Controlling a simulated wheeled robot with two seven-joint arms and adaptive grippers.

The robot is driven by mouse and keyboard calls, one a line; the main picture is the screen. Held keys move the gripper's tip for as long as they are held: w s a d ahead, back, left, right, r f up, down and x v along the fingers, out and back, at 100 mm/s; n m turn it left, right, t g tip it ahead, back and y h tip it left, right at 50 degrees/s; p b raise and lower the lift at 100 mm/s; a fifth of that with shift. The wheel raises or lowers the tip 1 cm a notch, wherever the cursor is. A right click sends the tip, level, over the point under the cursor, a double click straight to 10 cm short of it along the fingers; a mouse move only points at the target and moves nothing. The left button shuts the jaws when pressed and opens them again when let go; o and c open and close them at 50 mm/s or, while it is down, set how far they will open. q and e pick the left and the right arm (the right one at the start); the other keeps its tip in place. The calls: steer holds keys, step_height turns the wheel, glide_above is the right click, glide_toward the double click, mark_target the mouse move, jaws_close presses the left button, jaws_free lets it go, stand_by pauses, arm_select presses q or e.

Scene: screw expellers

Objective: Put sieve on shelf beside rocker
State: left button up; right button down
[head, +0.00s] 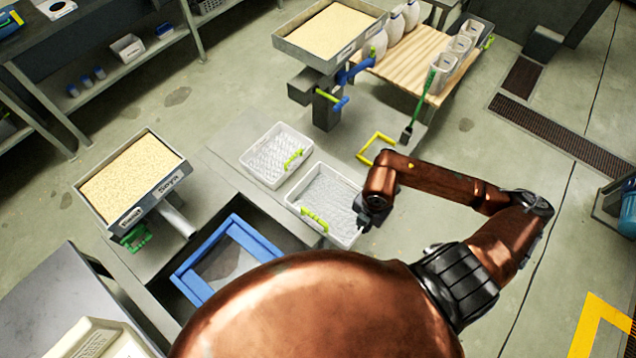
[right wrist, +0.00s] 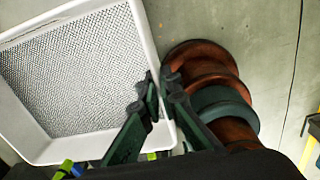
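A white, rectangular mesh-bottomed sieve (head: 325,198) with a yellow-green handle is near the middle of the head view. It also fills the upper left of the right wrist view (right wrist: 78,72). My right gripper (head: 366,212) is at its right rim; in the wrist view the fingers (right wrist: 162,88) are close on both sides of that rim. I cannot tell whether the sieve is lifted. A similar white sieve (head: 270,158) with a green handle lies just behind it. A blue-framed screen (head: 218,236) sits in the dark recess in front. My left gripper is not in view.
A soya tray (head: 165,183) stands left, and another grain-filled tray (head: 284,44) at the back. A wooden table (head: 400,70) holds white containers. A green-handled tool (head: 420,105) and a yellow frame (head: 367,147) are behind my right gripper. Shelving (head: 150,52) is upper left.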

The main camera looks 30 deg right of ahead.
steer(key=w+d+f, duration=0.1)
steer(key=w, duration=0.2)
steer(key=w+d+f, duration=0.1)
steer(key=w+f, duration=0.1)
steer(key=w, duration=0.1)
steer(key=w+d+f, duration=0.1)
steer(key=w, duration=0.2)
steer(key=shift+w+f, duration=0.1)
steer(key=shift+f, duration=0.15)
steer(key=w+d+f, duration=0.1)
steer(key=w+f, duration=0.3)
steer(key=f, duration=0.4)
steer(key=shift+d+f, duration=0.25)
steer(key=shift+d, duration=0.05)
steer(key=shift+f, duration=0.1)
steer(key=c, duration=2.6)
jaws_free()
steer(key=o, duration=0.4)
steer(key=shift+o, duration=0.2)
